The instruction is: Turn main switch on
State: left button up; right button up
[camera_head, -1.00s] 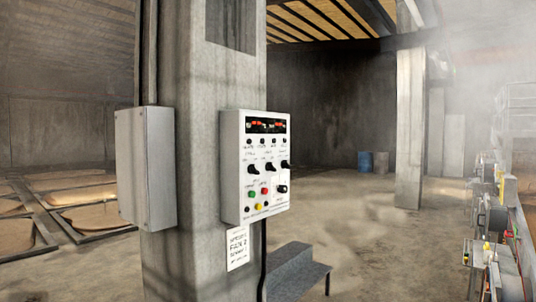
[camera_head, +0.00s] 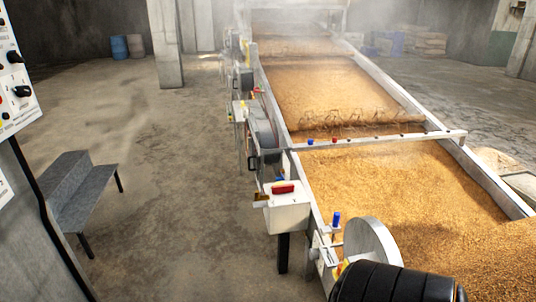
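A white control panel (camera_head: 24,110) is cut off by the left edge of the view. Two black knobs show on it, an upper one (camera_head: 15,57) and a lower one (camera_head: 22,91). The rest of the panel is out of view, and its labels are too small to read. On the near side of the long grain machine is a light grey box (camera_head: 287,216) with a red switch or handle (camera_head: 283,188) on top. I cannot tell which of these is the main switch. Neither of my grippers is in view.
The long machine (camera_head: 483,181) filled with grain runs from the near right to the steamy back. A black ribbed cylinder (camera_head: 395,285) and a metal disc (camera_head: 371,243) stand at its near end. A grey bench (camera_head: 90,195) stands at left. The floor (camera_head: 165,180) between is clear.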

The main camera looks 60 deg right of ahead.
aim_at(280, 186)
jog(key=z, duration=0.35)
jog(key=i+j+z, duration=0.1)
jog(key=z, duration=0.3)
jog(key=j+z, duration=0.2)
jog(key=z, duration=0.15)
jog(key=i+z, duration=0.15)
jog(key=z, duration=1.45)
jog(key=i+j+z, duration=0.4)
jog(key=j, duration=0.2)
jog(key=i+j+z, duration=0.25)
jog(key=j+z, duration=0.2)
jog(key=j, duration=0.25)
jog(key=i+j+z, duration=0.2)
jog(key=j, duration=0.2)
jog(key=k, duration=0.1)
